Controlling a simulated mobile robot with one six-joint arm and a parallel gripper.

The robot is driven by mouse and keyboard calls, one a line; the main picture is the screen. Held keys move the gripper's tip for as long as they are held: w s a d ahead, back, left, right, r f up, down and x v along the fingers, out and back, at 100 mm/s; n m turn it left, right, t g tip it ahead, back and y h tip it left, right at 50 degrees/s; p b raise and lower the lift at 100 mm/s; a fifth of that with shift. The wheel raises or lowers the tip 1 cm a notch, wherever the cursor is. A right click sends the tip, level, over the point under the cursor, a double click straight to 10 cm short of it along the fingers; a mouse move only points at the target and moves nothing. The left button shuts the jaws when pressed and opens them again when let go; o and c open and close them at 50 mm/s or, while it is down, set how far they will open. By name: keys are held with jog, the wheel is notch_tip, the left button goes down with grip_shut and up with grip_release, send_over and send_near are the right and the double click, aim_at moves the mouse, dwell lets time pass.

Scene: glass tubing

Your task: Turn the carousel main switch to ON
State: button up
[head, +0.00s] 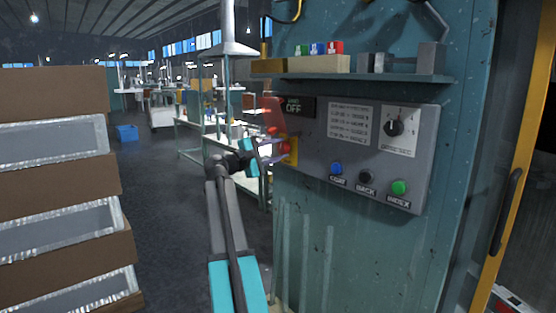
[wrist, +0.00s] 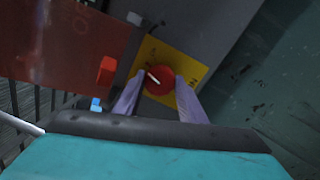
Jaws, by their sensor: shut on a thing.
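The main switch is a red round knob (wrist: 160,80) on a yellow plate (wrist: 178,62) at the left side of the grey control panel (head: 318,170). A white mark on the knob slants to the upper left in the wrist view. In the head view the knob (head: 284,147) shows at the panel's left edge. My gripper (head: 272,150) reaches it from the left. In the wrist view my gripper (wrist: 158,84) has one finger on each side of the knob and is shut on it. A dark sign (head: 294,107) above the switch reads OFF. The plate's lettering is unclear.
A reddish panel (wrist: 60,40) and a small red block (wrist: 106,70) lie left of the switch. The panel also has blue (head: 336,169), black (head: 366,177) and green (head: 399,187) buttons and a black selector (head: 394,128). Stacked boxes (head: 55,175) stand at left.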

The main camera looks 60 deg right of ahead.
jog(key=m+b, duration=0.4)
jog(key=shift+w+m+b, duration=0.15)
jog(key=shift+m+b, duration=0.15)
jog(key=shift+b, duration=0.05)
jog(key=shift+r+m+b, duration=0.1)
jog(key=shift+m+b, duration=0.35)
jog(key=shift+m, duration=0.15)
jog(key=o, duration=1)
jog(key=shift+a, duration=0.1)
